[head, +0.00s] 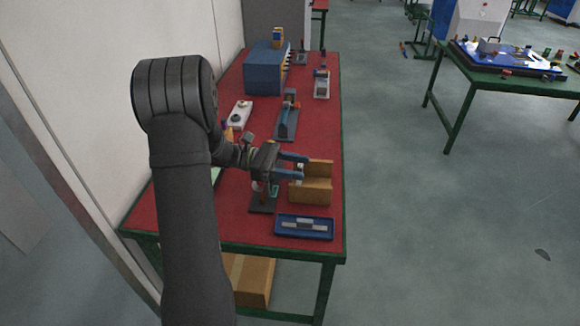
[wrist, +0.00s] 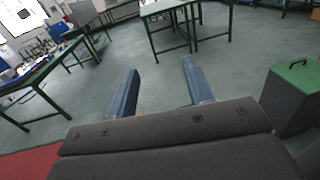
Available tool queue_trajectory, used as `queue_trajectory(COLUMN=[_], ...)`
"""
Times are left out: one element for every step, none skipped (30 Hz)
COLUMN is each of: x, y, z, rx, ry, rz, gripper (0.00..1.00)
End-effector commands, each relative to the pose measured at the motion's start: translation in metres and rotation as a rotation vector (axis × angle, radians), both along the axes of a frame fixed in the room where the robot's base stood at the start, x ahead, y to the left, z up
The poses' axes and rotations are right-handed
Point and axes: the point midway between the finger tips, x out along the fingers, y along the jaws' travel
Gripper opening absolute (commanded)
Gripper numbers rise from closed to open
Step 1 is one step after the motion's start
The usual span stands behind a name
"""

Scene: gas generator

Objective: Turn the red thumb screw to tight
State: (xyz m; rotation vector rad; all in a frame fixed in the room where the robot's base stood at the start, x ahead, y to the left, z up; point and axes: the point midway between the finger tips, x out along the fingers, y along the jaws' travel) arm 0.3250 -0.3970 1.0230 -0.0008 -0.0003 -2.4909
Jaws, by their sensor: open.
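My gripper (head: 302,167) is open and empty above the near part of the red table, with its two blue fingers pointing right. Its fingers also show apart in the wrist view (wrist: 160,68), with only floor and distant tables beyond them. A small stand on a dark base (head: 263,208) is below my gripper, its upper part partly hidden by it. I cannot clearly make out the red thumb screw in either view; it may be hidden or too small to tell.
A tan wooden holder (head: 318,184) stands right of the stand, close under the fingers. A blue tray (head: 304,227) lies at the near edge. A blue device (head: 287,119), a white block (head: 239,114) and a blue box (head: 265,72) stand farther back.

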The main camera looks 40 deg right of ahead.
Motion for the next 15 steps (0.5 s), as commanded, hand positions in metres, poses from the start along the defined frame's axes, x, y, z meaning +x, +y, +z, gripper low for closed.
queue_trajectory(x=[0.000, 0.000, 0.000, 0.000, 0.000, 0.002, 0.004, 0.008, 0.016, 0.025, 0.034, 0.050, 0.063, 0.076, 0.094], y=[0.000, 0.000, 0.000, 0.000, 0.000, 0.001, 0.002, 0.004, 0.008, 0.013, 0.018, 0.028, 0.037, 0.046, 0.061], z=[0.000, 0.000, 0.000, 0.000, 0.000, -0.001, -0.002, -0.004, -0.007, -0.010, -0.015, -0.022, -0.028, -0.034, -0.043], rx=[0.000, 0.000, 0.000, 0.000, 0.000, 0.000, 0.000, 0.000, 0.001, 0.001, 0.002, 0.001, 0.002, 0.002, 0.002], ry=[0.000, 0.000, 0.000, 0.000, 0.000, 0.000, 0.000, 0.000, -0.001, 0.000, 0.000, 0.000, 0.001, 0.001, 0.002], rz=[0.000, 0.000, 0.000, 0.000, 0.000, 0.002, 0.007, 0.013, 0.026, 0.040, 0.056, 0.083, 0.105, 0.129, 0.161], gripper=[0.47, 0.47, 0.47, 0.47, 0.47, 0.47, 0.47, 0.47, 0.47, 0.47, 0.47, 0.47, 0.47, 0.47, 0.47])
